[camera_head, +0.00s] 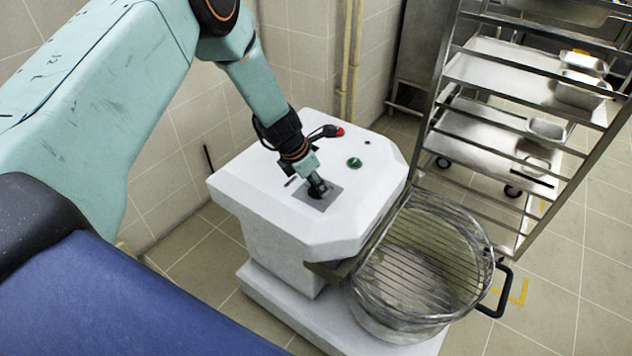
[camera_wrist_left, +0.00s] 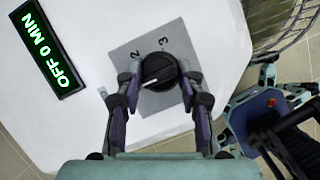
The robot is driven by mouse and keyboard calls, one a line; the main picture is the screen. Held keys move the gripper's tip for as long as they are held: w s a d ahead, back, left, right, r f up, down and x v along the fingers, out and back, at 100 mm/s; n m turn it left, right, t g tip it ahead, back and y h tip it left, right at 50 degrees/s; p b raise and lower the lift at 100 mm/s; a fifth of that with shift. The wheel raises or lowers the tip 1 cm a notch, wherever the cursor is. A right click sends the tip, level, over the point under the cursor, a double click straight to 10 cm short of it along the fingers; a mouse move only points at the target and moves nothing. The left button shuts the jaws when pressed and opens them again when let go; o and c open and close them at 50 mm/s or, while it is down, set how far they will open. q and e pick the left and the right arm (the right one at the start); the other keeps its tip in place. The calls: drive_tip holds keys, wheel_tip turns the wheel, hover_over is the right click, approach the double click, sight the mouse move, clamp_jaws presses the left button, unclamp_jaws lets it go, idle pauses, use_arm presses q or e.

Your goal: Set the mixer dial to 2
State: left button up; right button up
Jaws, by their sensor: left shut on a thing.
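The mixer (camera_head: 290,225) is a white machine with a sloped top. Its dial (camera_wrist_left: 158,71) is a round black knob on a grey plate (camera_wrist_left: 122,52), with the numbers 2 and 3 printed on the plate. A white mark on the knob points to the lower left in the wrist view, away from the 2 and the 3. My left gripper (camera_head: 318,190) is down at the plate, with its fingers (camera_wrist_left: 159,86) on both sides of the knob, shut on it. In the head view the gripper hides most of the dial. My right gripper is not in view.
A display (camera_wrist_left: 53,47) reads OFF 0 MIN. A green button (camera_head: 354,162) and a red-tipped part (camera_head: 339,131) are on the mixer top. A caged bowl (camera_head: 415,265) is at the mixer's front. A metal rack (camera_head: 500,85) with pans stands at the right.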

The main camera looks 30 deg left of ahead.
use_arm(q)
drive_tip(key=shift+a+m+g+p, duration=0.1)
drive_tip(key=shift+m+g+p, duration=0.25)
drive_tip(key=shift+m, duration=0.65)
drive_tip(key=m+h, duration=0.1)
drive_tip(key=m, duration=0.1)
drive_tip(key=shift+w+m+g, duration=0.1)
drive_tip(key=shift+m+g, duration=0.25)
drive_tip(key=shift+m, duration=0.05)
drive_tip(key=m+g+b, duration=0.1)
drive_tip(key=m, duration=0.2)
drive_tip(key=shift+f+h, duration=0.15)
drive_tip(key=shift+h, duration=0.25)
drive_tip(key=shift+w+m+g+b, duration=0.1)
drive_tip(key=shift+m+g+b, duration=0.8)
drive_tip(key=shift+m, duration=1.2)
drive_tip(key=o, duration=1.1)
drive_tip(key=shift+o, duration=0.2)
